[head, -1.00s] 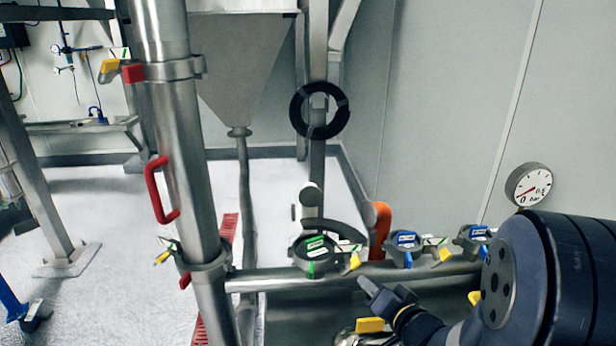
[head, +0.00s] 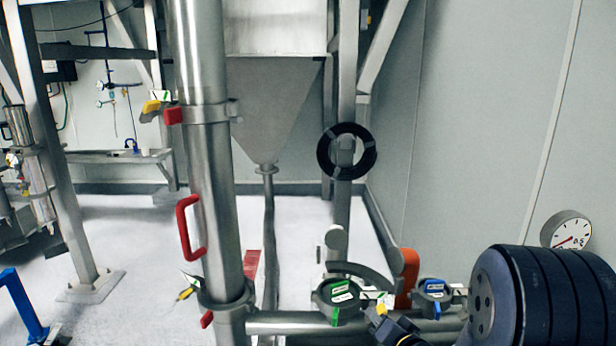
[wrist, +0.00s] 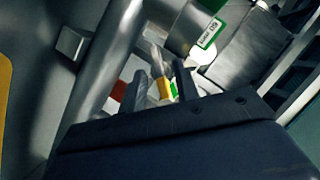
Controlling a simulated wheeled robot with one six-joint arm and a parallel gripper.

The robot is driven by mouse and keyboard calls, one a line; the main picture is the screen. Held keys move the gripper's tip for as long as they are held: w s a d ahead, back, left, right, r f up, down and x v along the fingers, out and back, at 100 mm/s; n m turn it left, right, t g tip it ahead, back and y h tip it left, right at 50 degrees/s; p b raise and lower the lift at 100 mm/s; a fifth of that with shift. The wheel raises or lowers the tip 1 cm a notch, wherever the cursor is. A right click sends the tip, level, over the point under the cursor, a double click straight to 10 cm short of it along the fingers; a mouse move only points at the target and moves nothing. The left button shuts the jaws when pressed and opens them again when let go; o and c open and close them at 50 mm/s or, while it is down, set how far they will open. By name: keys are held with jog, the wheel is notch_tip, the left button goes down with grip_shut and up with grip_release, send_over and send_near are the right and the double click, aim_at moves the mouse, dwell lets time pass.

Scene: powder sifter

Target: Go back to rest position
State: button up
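My gripper (head: 392,325) is at the bottom edge of the head view, right of centre, partly cut off and beside the dark round part of my arm. In the wrist view, its two dark fingers (wrist: 159,88) stand apart, with no object clearly held. A small yellow part (wrist: 165,89) shows between the fingers. A green-labelled valve (head: 338,300) on the horizontal steel pipe is just left of my gripper in the head view. A green label (wrist: 210,33) is above the fingers in the wrist view.
A thick steel column (head: 207,160) with a red handle (head: 188,228) stands left of centre. A blue-labelled valve (head: 433,297), an orange part (head: 407,277) and a pressure gauge (head: 567,230) are at right. The pale floor (head: 140,245) is open at left.

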jog(key=shift+s, duration=0.1)
jog(key=v, duration=1)
jog(key=shift+s+d+r, duration=0.15)
jog(key=shift+s, duration=0.15)
jog(key=w+a+f+n+h+b, duration=0.1)
jog(key=w+n+b, duration=0.1)
jog(key=w, duration=0.3)
jog(key=w+a+f+n+h+b, duration=0.2)
jog(key=w+n+b, duration=0.1)
jog(key=w+b, duration=0.1)
jog(key=shift+w+a+g, duration=0.25)
jog(key=shift+w+g, duration=0.05)
jog(key=shift+w, duration=0.2)
jog(key=shift+r+n+h, duration=0.1)
jog(key=shift+n+h, duration=0.3)
jog(key=shift+h, duration=0.1)
